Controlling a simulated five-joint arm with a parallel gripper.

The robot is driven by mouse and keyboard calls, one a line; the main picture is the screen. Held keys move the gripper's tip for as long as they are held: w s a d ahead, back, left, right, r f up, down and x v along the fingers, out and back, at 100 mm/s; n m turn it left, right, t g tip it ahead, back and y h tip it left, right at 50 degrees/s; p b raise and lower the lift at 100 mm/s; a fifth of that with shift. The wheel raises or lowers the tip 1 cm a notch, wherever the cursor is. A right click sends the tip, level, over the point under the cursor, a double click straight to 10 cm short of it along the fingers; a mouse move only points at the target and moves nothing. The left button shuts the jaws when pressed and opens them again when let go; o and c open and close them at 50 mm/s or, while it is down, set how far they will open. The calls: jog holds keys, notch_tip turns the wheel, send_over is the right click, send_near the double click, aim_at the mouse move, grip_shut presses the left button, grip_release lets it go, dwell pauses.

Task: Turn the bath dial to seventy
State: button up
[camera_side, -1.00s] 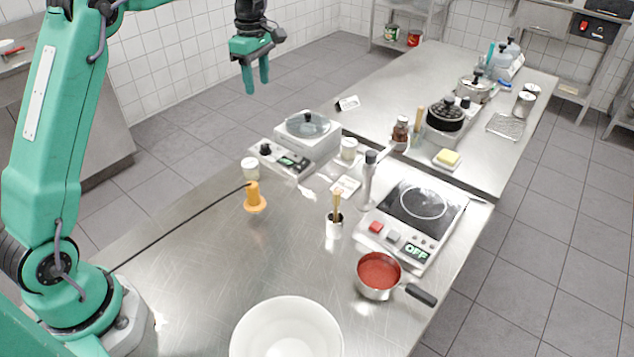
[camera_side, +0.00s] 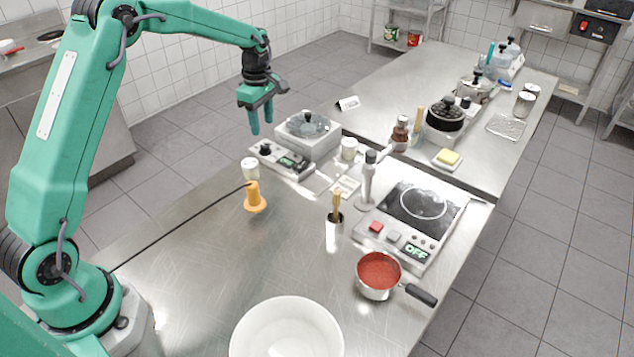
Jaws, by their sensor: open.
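The bath (camera_side: 309,136) is a grey box with a round glass lid, at the far left edge of the near steel table. Its low front panel carries a black dial (camera_side: 266,149) and a small green display (camera_side: 288,161), too small to read with certainty. My gripper (camera_side: 262,129) points down with its two green fingers apart and empty. In the picture it is just above and slightly left of the dial, and it appears clear of it. The dial is in plain view below the fingertips.
Another jar (camera_side: 349,149) stands right of the bath. An induction hob (camera_side: 387,246) reading OFF, a red-filled saucepan (camera_side: 379,274) and a white bowl (camera_side: 286,335) are farther off.

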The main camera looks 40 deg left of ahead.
aim_at(265, 145)
jog(key=shift+f, duration=3.3)
grip_shut()
